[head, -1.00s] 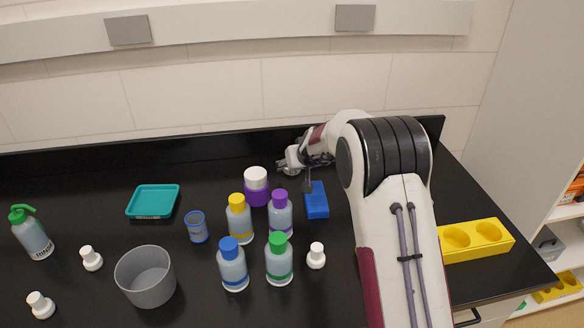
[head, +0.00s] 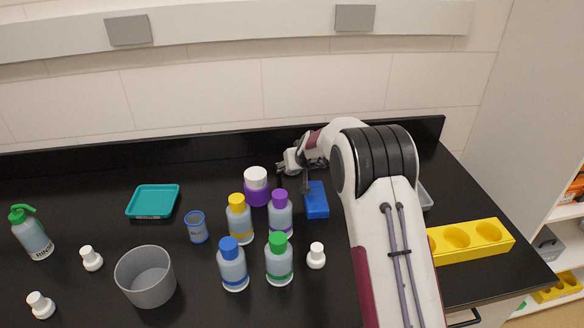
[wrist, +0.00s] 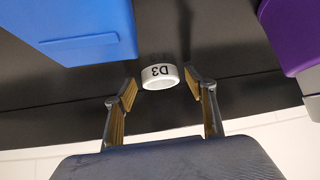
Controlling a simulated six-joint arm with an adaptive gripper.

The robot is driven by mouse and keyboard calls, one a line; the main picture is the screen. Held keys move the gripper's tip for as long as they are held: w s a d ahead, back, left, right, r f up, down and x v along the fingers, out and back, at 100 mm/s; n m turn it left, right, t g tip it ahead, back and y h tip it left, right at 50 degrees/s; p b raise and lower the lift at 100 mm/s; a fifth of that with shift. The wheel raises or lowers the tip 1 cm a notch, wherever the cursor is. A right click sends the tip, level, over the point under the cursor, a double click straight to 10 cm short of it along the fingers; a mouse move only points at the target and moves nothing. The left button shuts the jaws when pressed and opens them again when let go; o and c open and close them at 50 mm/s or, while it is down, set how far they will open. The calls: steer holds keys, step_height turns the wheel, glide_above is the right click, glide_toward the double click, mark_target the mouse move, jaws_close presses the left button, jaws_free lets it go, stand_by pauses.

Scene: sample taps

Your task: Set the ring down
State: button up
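A white ring (wrist: 160,76) marked "D3" shows in the wrist view, between and just beyond the fingertips of my gripper (wrist: 160,87). The fingers stand apart, with a narrow gap on each side of the ring. The ring appears to be at the black counter (wrist: 225,50), though its exact contact with it is hard to tell. In the head view my gripper (head: 284,167) is low at the back of the counter, behind the blue block (head: 316,200). I cannot make out the ring in the head view.
The blue block is close on one side and a purple jar (head: 256,190) with a white lid on the other. Several capped bottles stand in front, including a purple-capped one (head: 280,217). A yellow holder (head: 503,241) is at right. The backsplash (head: 150,150) is close behind.

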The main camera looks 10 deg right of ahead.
mark_target(294, 174)
steer(key=c, duration=0.7)
steer(key=shift+r, duration=0.1)
steer(key=shift+r, duration=4.9)
